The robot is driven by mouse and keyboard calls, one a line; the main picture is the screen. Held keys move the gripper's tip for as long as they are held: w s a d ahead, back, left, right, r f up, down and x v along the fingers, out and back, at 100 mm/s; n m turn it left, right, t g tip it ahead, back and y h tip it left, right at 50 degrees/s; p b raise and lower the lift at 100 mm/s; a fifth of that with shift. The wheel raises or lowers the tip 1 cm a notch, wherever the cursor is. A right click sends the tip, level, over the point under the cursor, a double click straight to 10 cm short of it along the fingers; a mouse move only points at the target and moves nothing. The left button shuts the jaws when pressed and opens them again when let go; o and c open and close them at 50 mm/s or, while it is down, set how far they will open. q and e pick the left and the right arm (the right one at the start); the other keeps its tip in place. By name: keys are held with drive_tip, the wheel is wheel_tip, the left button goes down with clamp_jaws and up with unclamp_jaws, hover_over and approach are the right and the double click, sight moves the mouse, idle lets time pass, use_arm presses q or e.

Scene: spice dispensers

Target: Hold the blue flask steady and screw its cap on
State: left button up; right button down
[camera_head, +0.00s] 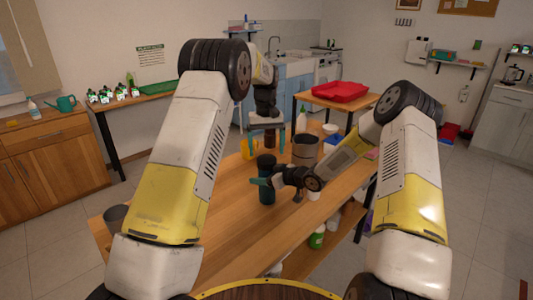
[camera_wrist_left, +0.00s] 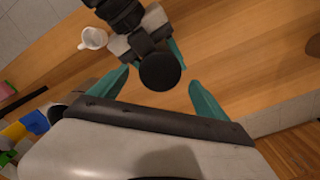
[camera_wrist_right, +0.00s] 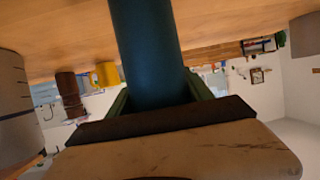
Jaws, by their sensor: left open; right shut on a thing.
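The blue flask (camera_head: 267,190) stands upright on the wooden table, with a dark round cap (camera_head: 266,161) at its top. My right gripper (camera_head: 264,182) is shut around the flask's body from the right. In the right wrist view the flask (camera_wrist_right: 150,45) fills the space between the fingers. My left gripper (camera_head: 266,143) points down just above the cap. In the left wrist view its teal fingers are spread on either side of the dark cap (camera_wrist_left: 160,71), with gaps visible. How far the cap is threaded cannot be seen.
A grey cup (camera_head: 116,217) is at the table's left end. The tabletop left of the flask is clear.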

use_arm(q)
drive_tip(key=o, duration=0.3)
wheel_tip(320, 180, up, 12)
idle(0.6)
drive_tip(key=shift+w+a, duration=0.1)
use_arm(e)
drive_tip(key=shift+c, duration=1.8)
unclamp_jaws()
drive_tip(key=v, duration=0.7)
drive_tip(key=shift+s+d+r, duration=0.15)
drive_tip(key=shift+s+d, duration=0.05)
drive_tip(key=shift+d, duration=0.15)
